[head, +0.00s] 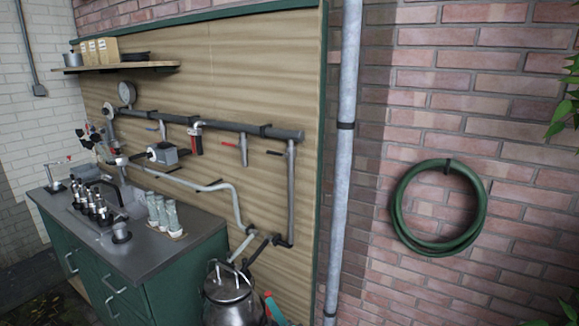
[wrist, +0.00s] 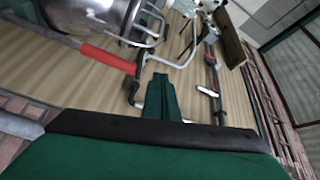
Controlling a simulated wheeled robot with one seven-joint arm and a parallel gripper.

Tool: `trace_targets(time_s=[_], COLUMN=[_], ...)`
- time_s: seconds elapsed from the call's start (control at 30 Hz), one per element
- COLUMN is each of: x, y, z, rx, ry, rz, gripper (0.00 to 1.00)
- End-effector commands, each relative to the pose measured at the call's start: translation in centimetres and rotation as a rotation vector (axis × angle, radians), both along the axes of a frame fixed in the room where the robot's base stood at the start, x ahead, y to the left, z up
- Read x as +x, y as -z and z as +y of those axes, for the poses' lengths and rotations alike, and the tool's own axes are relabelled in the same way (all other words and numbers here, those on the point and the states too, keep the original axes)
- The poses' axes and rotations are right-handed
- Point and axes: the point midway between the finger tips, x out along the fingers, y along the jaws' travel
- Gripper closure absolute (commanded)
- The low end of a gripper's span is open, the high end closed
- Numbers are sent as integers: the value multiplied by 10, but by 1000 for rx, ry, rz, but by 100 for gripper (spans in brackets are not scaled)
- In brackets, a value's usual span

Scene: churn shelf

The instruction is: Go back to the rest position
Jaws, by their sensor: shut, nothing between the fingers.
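My gripper (wrist: 158,78) shows in the wrist view as narrow green fingers, closed together with nothing between them. A broad green body with a black edge lies below them. The fingers point toward the wood-panelled wall and pipework. They appear apart from anything, though the depth is hard to judge. My gripper and arm are not visible in the head view.
A metal churn (head: 230,302) stands below the pipes (head: 215,125); it also shows in the wrist view (wrist: 95,18), near a red-gripped bar (wrist: 106,58). A counter (head: 150,255) holds several bottles. A green hose (head: 398,215) hangs right of the downpipe (head: 346,95).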

Motion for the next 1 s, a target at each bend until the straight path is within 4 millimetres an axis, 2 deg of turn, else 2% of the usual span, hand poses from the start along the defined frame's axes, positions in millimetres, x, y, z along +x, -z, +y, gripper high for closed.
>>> trace_targets(time_s=[0.27,0.37,0.47,0.6,0.7,0.83,1.0], x=[-38,-59,-89,-143,-182,-234,-302], y=[54,77,106,145,165,181,189], z=[-8,-13,-19,-30,-38,-47,-58], rx=[-94,-144,-210,-324,-408,-515,-655], ry=[64,95,133,196,235,281,330], rz=[57,81,110,150,170,186,191], gripper=[100,100,100,100,100,100,100])
